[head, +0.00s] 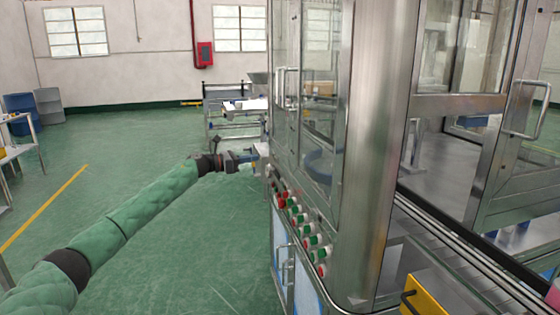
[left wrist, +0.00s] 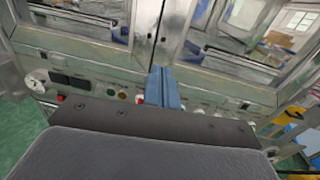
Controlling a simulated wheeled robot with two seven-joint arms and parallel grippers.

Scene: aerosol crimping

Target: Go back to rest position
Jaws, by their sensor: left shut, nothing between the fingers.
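My left arm reaches in from the left of the head view in a green sleeve. I cannot tell whether the fingertips touch the panel. My right gripper is not in view.
The steel machine with glass doors and handles fills the right side. A yellow box (head: 432,296) with a black handle is at the lower right. A conveyor frame (head: 232,112) stands behind my gripper. Open green floor (head: 150,240) lies to the left, with a table (head: 12,150) at the far left.

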